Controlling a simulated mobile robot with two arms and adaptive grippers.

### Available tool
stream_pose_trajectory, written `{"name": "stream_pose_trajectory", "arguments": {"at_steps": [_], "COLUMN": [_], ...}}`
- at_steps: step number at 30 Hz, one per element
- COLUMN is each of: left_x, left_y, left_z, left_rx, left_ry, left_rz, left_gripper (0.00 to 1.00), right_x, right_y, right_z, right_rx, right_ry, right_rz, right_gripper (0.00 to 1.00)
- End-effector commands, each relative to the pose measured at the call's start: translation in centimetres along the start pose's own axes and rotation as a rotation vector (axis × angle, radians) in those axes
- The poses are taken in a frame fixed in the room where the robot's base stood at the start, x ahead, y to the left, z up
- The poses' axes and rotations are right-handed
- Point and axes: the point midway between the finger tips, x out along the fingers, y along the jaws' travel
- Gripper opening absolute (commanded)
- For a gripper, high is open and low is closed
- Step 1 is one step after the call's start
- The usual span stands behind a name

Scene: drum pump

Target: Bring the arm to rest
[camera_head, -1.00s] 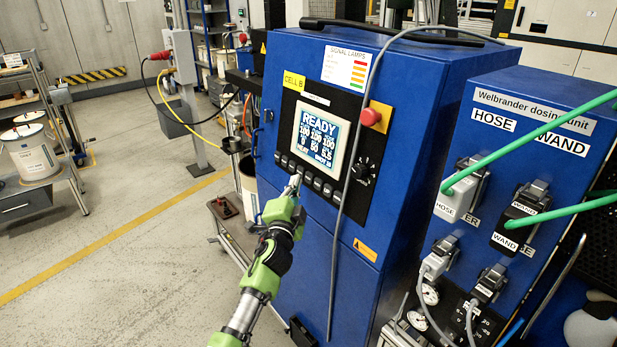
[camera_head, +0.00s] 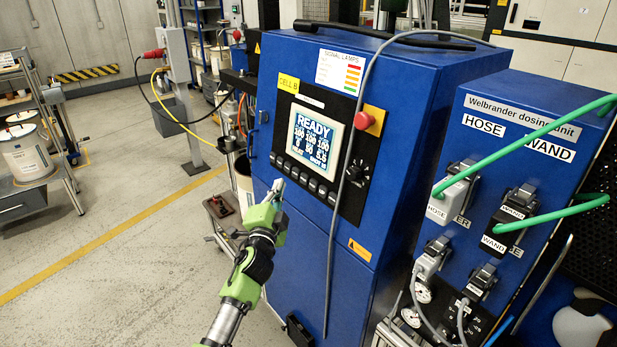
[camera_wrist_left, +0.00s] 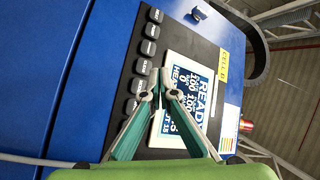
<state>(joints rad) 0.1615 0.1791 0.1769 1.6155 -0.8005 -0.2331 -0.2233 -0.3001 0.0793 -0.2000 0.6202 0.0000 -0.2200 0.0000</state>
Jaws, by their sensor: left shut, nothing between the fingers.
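My left arm comes in from the lower left in the head view, with its green left gripper (camera_head: 278,187) in front of the blue cabinet (camera_head: 340,255). The gripper is shut and empty, its tips a little below and left of the button row (camera_head: 305,180). A gap seems to lie between tips and panel. In the left wrist view the shut fingers (camera_wrist_left: 162,90) point toward the panel and cover part of the screen (camera_wrist_left: 190,95). The screen (camera_head: 315,140) reads READY. My right gripper is not in view.
A red stop button (camera_head: 364,120) sits right of the screen. The Welbrander dosing unit (camera_head: 520,105) stands at the right with green hoses (camera_head: 535,135) plugged in. A low cart (camera_head: 222,215) stands left of the cabinet.

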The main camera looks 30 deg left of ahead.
Motion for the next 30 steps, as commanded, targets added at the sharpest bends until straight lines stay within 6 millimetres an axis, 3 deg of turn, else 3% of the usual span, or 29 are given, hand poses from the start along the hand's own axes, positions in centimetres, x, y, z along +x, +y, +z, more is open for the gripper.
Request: {"name": "stream_pose_trajectory", "arguments": {"at_steps": [7, 11, 14, 18, 20, 24, 26, 30], "left_x": [-0.1, -0.8, -2.3, -6.2, -8.4, -14.4, -17.4, -25.2], "left_y": [0.4, 4.2, 10.0, 19.7, 23.6, 32.0, 35.3, 42.2], "left_z": [0.1, 1.2, 2.8, 5.8, 7.1, 10.2, 11.6, 14.8], "left_rx": [-0.002, -0.027, -0.070, -0.144, -0.175, -0.244, -0.271, -0.329], "left_ry": [-0.002, -0.017, -0.044, -0.106, -0.137, -0.224, -0.265, -0.374], "left_rz": [0.007, 0.071, 0.171, 0.340, 0.410, 0.567, 0.630, 0.771], "left_gripper": [0.00, 0.00, 0.00, 0.00, 0.00, 0.00, 0.00, 0.00], "right_x": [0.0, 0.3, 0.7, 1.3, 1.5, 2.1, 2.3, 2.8], "right_y": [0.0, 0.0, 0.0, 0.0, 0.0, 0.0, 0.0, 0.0], "right_z": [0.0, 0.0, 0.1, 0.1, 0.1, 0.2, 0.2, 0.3], "right_rx": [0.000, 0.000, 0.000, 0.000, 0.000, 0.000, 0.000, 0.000], "right_ry": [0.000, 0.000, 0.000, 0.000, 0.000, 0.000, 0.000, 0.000], "right_rz": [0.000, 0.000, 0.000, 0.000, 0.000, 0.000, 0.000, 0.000], "right_gripper": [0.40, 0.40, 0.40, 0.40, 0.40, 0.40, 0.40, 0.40]}}
